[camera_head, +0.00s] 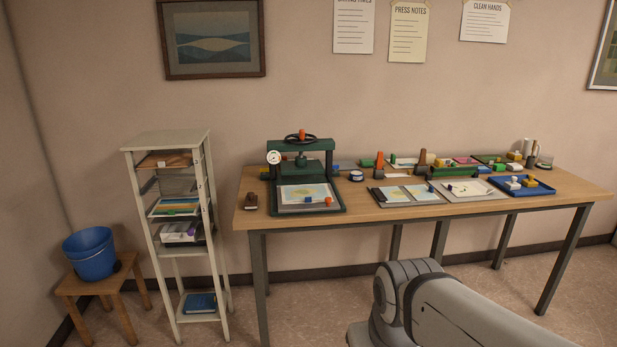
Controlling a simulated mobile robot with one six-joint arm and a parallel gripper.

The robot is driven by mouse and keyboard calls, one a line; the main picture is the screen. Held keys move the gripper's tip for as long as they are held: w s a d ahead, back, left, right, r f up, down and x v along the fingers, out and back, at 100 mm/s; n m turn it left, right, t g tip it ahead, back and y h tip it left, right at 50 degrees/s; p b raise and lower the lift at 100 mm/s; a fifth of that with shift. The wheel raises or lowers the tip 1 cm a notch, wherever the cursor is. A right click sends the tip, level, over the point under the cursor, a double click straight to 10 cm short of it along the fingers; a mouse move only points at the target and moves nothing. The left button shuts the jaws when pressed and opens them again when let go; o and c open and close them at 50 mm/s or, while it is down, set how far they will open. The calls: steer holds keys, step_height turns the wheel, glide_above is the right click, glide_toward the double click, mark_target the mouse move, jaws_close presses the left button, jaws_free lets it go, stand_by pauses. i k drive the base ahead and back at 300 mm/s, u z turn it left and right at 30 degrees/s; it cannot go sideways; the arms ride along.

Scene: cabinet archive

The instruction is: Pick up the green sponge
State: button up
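Several small green items lie on the long wooden table (263,219), too small to tell which is the green sponge. One green block (367,163) is near the back, right of the press. My grey arm shows at the lower right, in front of the table. My gripper is not in view.
A green press (300,160) stands on the table's left part. Flat trays, including a blue tray (540,189), fill the front right. A white shelf rack (168,140) and a stool (103,285) with a blue bucket (90,254) stand left. Floor before the table is open.

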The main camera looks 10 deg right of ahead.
mark_target(497, 167)
steer(key=z, duration=0.55)
steer(key=i, duration=1.6)
steer(key=z, duration=0.9)
steer(key=k, duration=0.8)
steer(key=z, duration=0.15)
steer(key=i, duration=0.9)
steer(key=u, duration=0.1)
